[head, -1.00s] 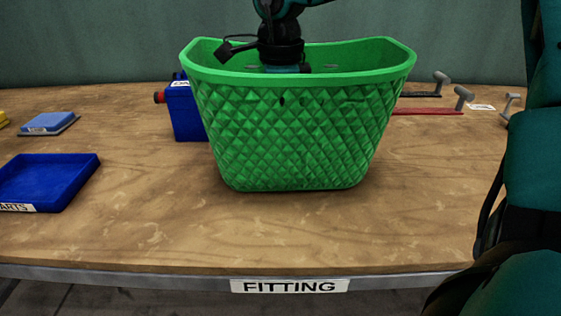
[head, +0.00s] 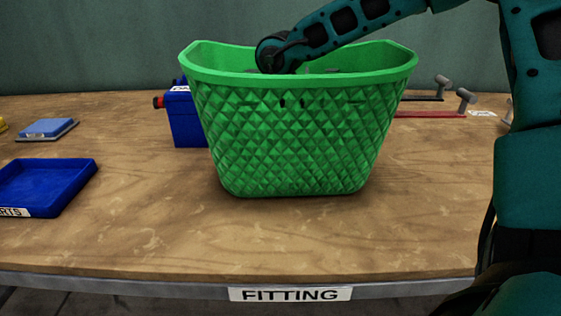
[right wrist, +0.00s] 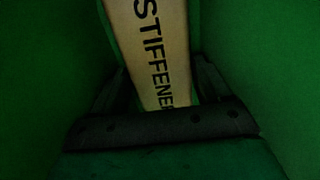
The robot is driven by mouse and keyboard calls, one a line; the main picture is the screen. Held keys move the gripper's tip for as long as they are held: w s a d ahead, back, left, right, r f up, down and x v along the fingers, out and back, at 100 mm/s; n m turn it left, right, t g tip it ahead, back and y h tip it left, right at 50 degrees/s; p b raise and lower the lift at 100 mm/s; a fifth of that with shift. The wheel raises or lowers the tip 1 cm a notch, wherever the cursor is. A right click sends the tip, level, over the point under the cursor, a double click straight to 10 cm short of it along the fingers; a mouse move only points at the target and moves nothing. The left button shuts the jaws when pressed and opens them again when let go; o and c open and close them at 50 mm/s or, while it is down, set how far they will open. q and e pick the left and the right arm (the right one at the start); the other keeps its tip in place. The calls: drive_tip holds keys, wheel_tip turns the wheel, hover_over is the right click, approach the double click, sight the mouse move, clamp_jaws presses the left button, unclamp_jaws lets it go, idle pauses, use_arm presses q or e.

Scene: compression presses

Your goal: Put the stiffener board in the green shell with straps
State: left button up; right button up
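The green shell (head: 295,135) stands upright on the bench in the middle of the head view, with its quilted front facing me. My right arm reaches over its rim from the right and goes down into it. The stiffener board (right wrist: 160,40) is pale and lettered STIFFENER; in the right wrist view it lies between the fingers of my right gripper (right wrist: 163,85), which appear to touch both its edges. Dark green shell walls surround it. The shell's front hides the gripper and board in the head view. My left gripper is not in view.
A blue parts tray (head: 45,187) lies at the left, with a light blue block (head: 46,128) behind it. A blue box (head: 186,118) stands just left of the shell. Red and grey clamps (head: 440,113) lie at the right. The bench (head: 260,235) in front is clear.

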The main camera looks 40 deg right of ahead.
drive_tip(key=shift+o, duration=0.5)
drive_tip(key=shift+r, duration=0.1)
drive_tip(key=shift+r+p, duration=0.2)
drive_tip(key=shift+p, duration=0.1)
wheel_tip(320, 180, up, 12)
drive_tip(key=p, duration=0.2)
